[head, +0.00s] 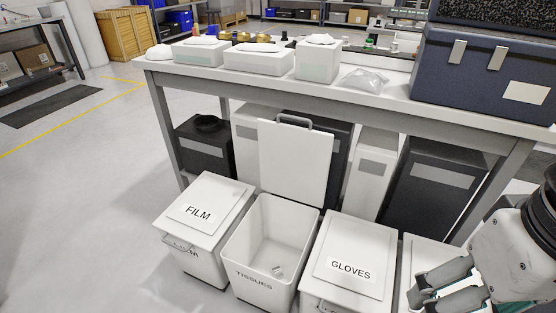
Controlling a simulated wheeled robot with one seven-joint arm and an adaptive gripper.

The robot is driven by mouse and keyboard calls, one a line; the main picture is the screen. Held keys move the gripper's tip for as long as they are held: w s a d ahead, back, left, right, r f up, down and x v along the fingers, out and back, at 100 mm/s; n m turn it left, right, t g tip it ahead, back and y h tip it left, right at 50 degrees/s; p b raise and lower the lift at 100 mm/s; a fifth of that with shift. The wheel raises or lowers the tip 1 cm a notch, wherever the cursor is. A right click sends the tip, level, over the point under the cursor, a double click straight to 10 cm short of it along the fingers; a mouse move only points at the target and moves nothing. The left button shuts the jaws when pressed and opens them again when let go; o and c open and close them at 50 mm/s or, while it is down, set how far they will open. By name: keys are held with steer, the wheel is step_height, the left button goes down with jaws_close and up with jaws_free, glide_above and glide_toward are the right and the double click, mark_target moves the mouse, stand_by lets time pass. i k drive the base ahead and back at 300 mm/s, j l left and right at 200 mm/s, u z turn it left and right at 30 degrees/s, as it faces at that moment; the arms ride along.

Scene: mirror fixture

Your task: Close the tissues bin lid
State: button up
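The tissues bin (255,283) is a white, open-topped bin marked TISSUES, on the floor between the film and gloves bins. Its lid (296,160) stands upright at the bin's back edge, raised open, with a grey handle (295,121) along its top. Some small pale scraps lie on the bin's floor. My gripper (416,291) is at the lower right, over the bin right of the gloves bin, well apart from the tissues lid. The gap between its fingertips is too unclear to judge, and I see nothing held in it.
The film bin (205,205) and gloves bin (352,257) flank it with lids down. Another white bin (425,246) is partly behind my gripper. A workbench (390,102) stands behind, bearing white boxes and a dark blue case (480,75). Dark and white containers stand beneath. Floor is clear at left.

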mark_target(294, 161)
steer(key=i+j, duration=0.2)
steer(key=j, duration=0.15)
steer(key=i+j+z, duration=0.1)
steer(key=j, duration=0.25)
steer(key=i+j, duration=0.25)
steer(key=j, duration=0.15)
